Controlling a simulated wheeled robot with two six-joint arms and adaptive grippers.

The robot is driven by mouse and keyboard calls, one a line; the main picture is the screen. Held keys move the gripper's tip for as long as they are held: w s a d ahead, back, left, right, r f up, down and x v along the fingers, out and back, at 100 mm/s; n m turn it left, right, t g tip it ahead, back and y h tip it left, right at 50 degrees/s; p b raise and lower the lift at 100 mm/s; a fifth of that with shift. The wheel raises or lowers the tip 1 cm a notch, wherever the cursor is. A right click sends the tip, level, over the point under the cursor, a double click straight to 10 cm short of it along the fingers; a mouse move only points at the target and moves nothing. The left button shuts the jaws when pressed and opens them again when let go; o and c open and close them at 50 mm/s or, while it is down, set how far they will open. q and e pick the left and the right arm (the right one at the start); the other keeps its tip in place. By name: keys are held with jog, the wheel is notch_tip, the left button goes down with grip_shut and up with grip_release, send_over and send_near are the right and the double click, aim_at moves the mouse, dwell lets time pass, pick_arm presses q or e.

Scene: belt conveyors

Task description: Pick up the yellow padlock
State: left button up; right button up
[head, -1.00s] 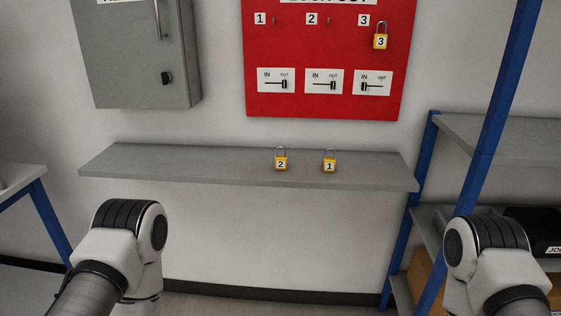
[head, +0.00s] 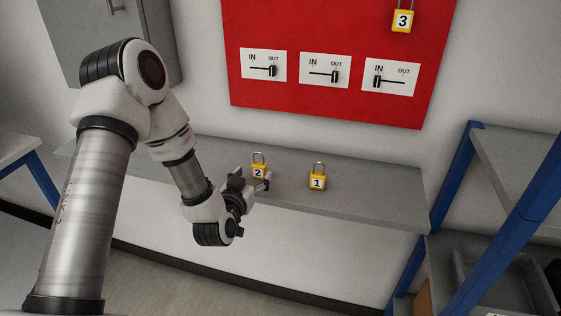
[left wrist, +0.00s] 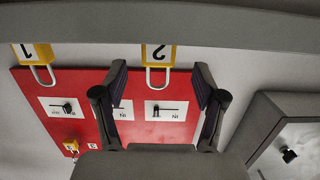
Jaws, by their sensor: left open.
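Yellow padlock 2 (head: 259,171) stands upright on the grey shelf (head: 370,186), its shackle up. Yellow padlock 1 (head: 317,183) stands to its right. A third yellow padlock, marked 3 (head: 403,21), hangs on the red board (head: 330,100). My left gripper (head: 252,182) is open at the shelf's front edge, just in front of padlock 2. In the left wrist view, which is upside down, padlock 2 (left wrist: 158,54) shows between the open fingers (left wrist: 160,78), and padlock 1 (left wrist: 35,54) is off to the left. I cannot tell whether the fingers touch padlock 2. My right gripper is not in view.
The red board has several white IN/OUT switch plates (head: 325,70). A grey cabinet (head: 165,40) is on the wall at upper left. A blue-framed rack (head: 470,180) stands at right. The shelf is clear right of padlock 1.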

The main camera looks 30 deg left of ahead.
aim_at(258, 169)
pick_arm(q)
jog(key=shift+w+a+r+p, duration=0.15)
jog(key=shift+w+a+p, duration=0.1)
jog(key=shift+w, duration=0.15)
jog(key=shift+w+a+r+p, duration=0.1)
jog(key=shift+w+p, duration=0.15)
jog(key=shift+w, duration=0.15)
jog(key=w, duration=0.1)
jog(key=w+f, duration=0.1)
jog(key=w, duration=0.1)
jog(key=shift+w+p, duration=0.2)
jog(key=shift+p, duration=0.1)
jog(key=shift+w+f, duration=0.2)
jog(key=shift+w, duration=0.1)
jog(key=shift+s+a+r, duration=0.1)
jog(key=shift+s+a, duration=0.1)
jog(key=shift+s, duration=0.1)
jog(key=shift+c, duration=0.7)
jog(key=shift+s, duration=0.1)
jog(key=c, duration=1.1)
jog(key=shift+d, duration=0.1)
jog(key=shift+c, duration=0.3)
